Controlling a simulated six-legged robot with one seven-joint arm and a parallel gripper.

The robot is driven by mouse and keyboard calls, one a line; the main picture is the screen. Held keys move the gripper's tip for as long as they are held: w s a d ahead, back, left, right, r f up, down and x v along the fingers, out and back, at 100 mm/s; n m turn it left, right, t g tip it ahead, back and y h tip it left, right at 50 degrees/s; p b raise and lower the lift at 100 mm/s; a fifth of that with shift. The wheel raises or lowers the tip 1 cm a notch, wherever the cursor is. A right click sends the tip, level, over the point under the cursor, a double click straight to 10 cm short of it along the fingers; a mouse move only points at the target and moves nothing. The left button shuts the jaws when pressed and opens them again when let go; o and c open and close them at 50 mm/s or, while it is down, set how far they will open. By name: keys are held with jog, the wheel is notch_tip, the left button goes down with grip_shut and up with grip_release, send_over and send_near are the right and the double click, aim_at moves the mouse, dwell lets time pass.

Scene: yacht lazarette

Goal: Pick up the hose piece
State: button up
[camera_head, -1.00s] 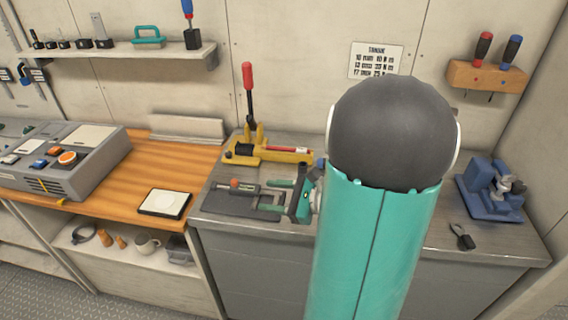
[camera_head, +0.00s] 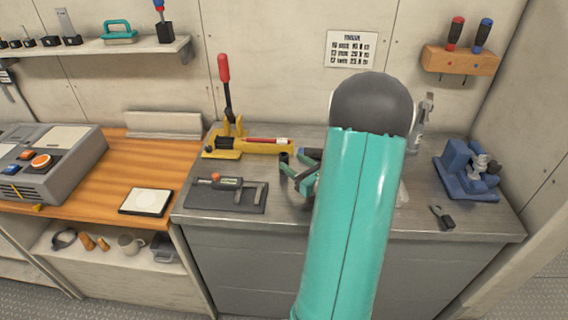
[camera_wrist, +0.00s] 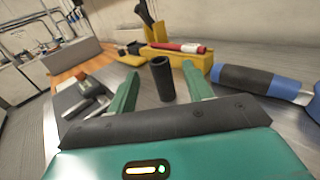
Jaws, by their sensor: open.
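The hose piece (camera_wrist: 162,80) is a short black tube with an open top, standing upright on the grey metal bench. In the wrist view it shows between the two green fingers of my gripper (camera_wrist: 160,70), with gaps on both sides. My gripper is open and empty. In the head view, the gripper (camera_head: 298,174) is low over the bench, partly hidden by my arm, and a dark bit of the hose piece (camera_head: 284,159) shows beside it.
A blue-and-black handled tool (camera_wrist: 245,80) lies close right of my gripper. Behind stands a yellow tool with a red lever (camera_head: 225,145). A dark tray with a clamp-like tool (camera_head: 226,193) is left; a blue vise (camera_head: 468,172) and small pliers (camera_head: 442,217) are right.

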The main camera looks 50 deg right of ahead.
aim_at(287, 157)
jog(key=w, duration=0.5)
jog(key=shift+w+d+r, duration=0.1)
jog(key=shift+w+d, duration=0.05)
jog(key=shift+d, duration=0.1)
jog(key=c, duration=1)
